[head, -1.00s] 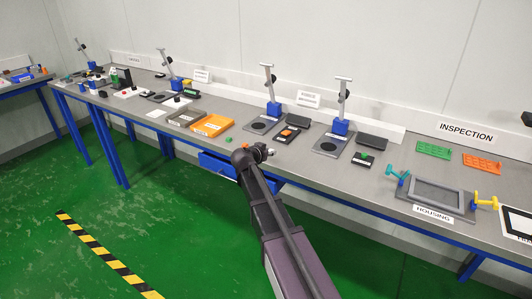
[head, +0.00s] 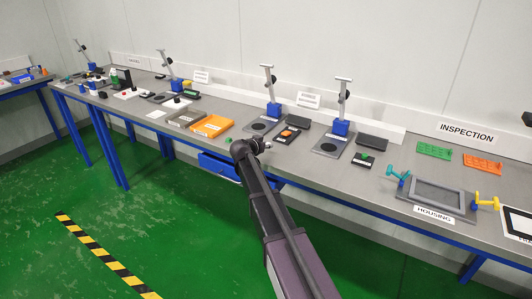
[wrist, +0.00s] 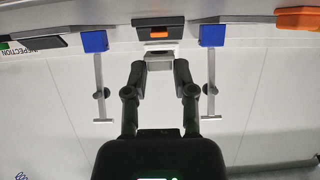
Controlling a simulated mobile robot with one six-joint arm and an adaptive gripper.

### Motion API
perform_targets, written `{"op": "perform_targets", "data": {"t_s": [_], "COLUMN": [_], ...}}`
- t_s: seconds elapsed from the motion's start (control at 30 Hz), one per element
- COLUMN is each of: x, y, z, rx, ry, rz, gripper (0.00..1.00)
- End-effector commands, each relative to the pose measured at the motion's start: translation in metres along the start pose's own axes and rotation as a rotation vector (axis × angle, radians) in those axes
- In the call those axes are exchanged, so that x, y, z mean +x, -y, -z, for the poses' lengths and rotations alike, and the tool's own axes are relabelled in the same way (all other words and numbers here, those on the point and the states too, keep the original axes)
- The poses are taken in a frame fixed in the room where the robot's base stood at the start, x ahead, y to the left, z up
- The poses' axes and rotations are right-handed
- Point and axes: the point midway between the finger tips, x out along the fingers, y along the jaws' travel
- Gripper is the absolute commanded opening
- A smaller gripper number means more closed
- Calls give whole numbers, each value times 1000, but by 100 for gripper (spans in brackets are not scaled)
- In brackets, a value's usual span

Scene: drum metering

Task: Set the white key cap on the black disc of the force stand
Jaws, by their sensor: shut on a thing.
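My gripper (head: 264,146) is in front of the bench edge in the head view, small and partly hidden by my arm. In the wrist view, which is upside down, my gripper (wrist: 160,66) is shut on the white key cap (wrist: 160,67), held between the fingertips. The cap is apart from both.
A black device with an orange button (head: 288,133) sits between the stands. One with a green button (head: 363,157) is right of the right stand. An orange tray (head: 212,126) lies to the left. A housing fixture (head: 437,195) is at right.

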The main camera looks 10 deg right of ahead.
Motion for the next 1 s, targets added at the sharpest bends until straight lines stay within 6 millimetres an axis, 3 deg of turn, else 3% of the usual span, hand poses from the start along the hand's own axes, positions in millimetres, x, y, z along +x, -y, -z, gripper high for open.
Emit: {"op": "perform_targets", "data": {"t_s": [0.3, 0.93, 0.97, 1.0], "x": [11, 13, 13, 12], "y": [-1, -1, -1, -1], "z": [-27, -33, -32, -32], "rx": [0, 0, 0, 0], "ry": [0, 0, 0, 0], "rz": [0, 0, 0, 0], "gripper": [17, 17, 40, 52]}}
